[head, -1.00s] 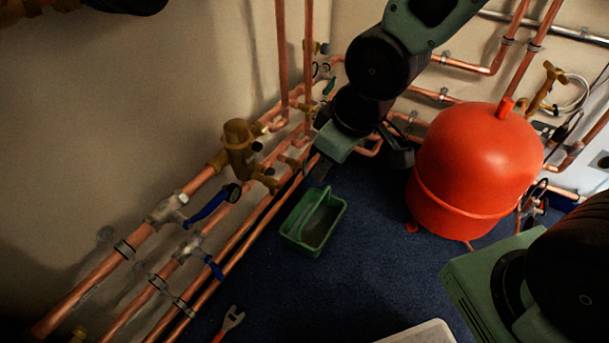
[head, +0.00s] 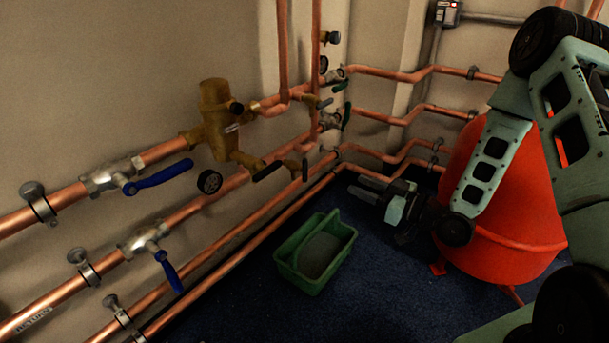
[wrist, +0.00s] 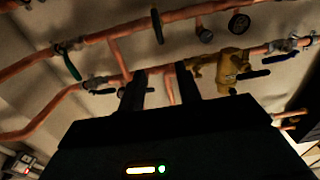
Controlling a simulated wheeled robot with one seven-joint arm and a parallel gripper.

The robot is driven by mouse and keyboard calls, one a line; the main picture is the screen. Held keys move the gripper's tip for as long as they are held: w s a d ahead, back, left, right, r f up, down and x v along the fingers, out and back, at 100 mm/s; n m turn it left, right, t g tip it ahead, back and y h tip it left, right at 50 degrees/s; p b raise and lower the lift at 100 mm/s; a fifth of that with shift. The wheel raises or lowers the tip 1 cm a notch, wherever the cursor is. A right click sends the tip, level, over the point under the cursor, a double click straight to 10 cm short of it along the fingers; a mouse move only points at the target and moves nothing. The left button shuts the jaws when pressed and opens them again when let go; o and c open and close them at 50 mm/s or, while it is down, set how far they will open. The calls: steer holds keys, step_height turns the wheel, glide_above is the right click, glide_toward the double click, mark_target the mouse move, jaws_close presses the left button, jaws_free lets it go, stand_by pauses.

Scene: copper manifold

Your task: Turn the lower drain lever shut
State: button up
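Several levers sit on the copper pipes, and none is labelled as the lower drain. A dark lever (head: 267,172) hangs below the brass body (head: 214,118), and another short dark lever (head: 304,169) is just right of it. Green levers (head: 346,115) sit farther back. An upper blue lever (head: 160,178) slants up to the right; a lower blue lever (head: 169,272) points down. My gripper (head: 364,188) is open and empty, pointing left toward the pipes, apart from every lever. In the wrist view my gripper's fingers (wrist: 160,84) stand apart, with the brass body (wrist: 232,66) to their right.
A green tub (head: 316,252) stands on the blue floor below the pipes. A red tank (head: 500,235) stands at the right, partly behind my arm. Pipes run along both walls and meet near the corner. The floor around the tub is clear.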

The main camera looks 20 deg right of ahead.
mark_target(308, 163)
steer(key=b+x, duration=0.6)
steer(key=x, duration=1)
steer(key=shift+f, duration=0.1)
steer(key=shift+w+a+b, duration=0.4)
steer(key=shift+w, duration=0.15)
jaws_close()
